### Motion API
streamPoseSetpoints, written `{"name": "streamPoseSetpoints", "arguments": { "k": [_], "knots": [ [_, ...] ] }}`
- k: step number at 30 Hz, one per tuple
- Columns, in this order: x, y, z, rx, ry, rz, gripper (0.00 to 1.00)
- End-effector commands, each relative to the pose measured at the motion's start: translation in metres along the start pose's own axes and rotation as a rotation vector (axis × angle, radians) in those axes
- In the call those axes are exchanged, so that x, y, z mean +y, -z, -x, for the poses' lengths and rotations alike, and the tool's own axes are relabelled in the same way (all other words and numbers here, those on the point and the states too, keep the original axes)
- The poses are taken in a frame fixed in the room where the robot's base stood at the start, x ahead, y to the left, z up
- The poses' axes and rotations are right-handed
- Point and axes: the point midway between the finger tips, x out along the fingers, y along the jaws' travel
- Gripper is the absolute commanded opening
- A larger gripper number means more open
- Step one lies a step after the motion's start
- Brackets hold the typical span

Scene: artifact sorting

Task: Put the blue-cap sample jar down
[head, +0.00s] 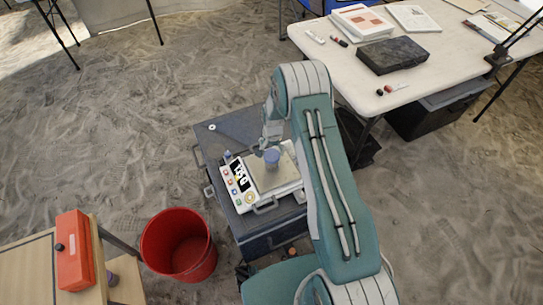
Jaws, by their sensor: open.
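The blue-cap sample jar (272,158) stands upright on the pale plate of a device (265,180) with buttons and a small display. The device rests on a dark grey case (233,128). My gripper (264,149) is open, just at the far left side of the jar's cap. My arm comes in from the lower right. The fingers are small in this view, and I cannot tell whether they touch the jar.
A red bucket (178,246) stands on the sand left of the case. A wooden table with an orange box (74,250) is at the lower left. A white table (425,75) with a black case (392,55) and papers is at the upper right. Open sand lies at the left.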

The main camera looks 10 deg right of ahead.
Motion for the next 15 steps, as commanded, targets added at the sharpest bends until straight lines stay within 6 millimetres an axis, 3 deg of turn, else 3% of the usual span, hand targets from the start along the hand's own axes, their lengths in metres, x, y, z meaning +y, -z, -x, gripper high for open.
{"name": "streamPoseSetpoints", "arguments": {
  "k": [3,13,15],
  "knots": [
    [-0.001,0.001,0.026,0.002,0.002,0.0,1.0],
    [0.0,0.0,0.063,0.002,0.002,0.003,1.0],
    [-0.001,0.001,0.078,0.011,0.008,0.016,1.0]
  ]
}}
